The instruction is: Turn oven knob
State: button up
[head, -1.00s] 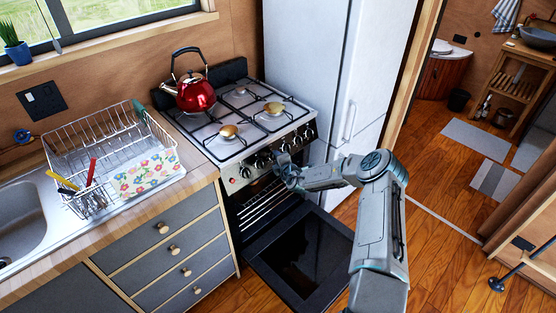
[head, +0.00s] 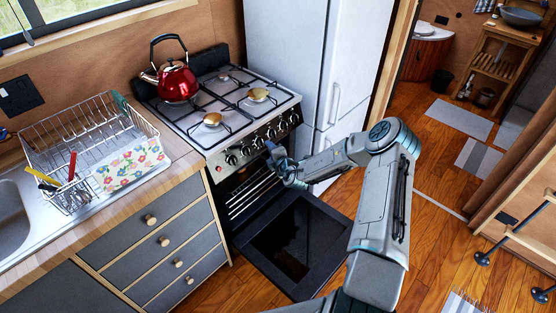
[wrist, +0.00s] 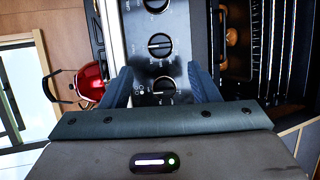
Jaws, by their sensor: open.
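The stove (head: 205,135) has a row of several dark round knobs along its front panel, one of them at the left end (head: 231,159). My gripper (head: 270,150) is in front of this panel, close to the middle knobs. In the wrist view my gripper (wrist: 162,84) is open, with one finger on each side of a black knob (wrist: 163,88).
The oven door (head: 295,245) hangs open below my gripper and arm. A red kettle (head: 177,82) stands on the back left burner. A dish rack (head: 85,150) is on the counter at left, and a white fridge (head: 290,50) stands right of the stove.

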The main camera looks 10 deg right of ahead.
jog(key=v, duration=0.6)
jog(key=shift+b, duration=0.3)
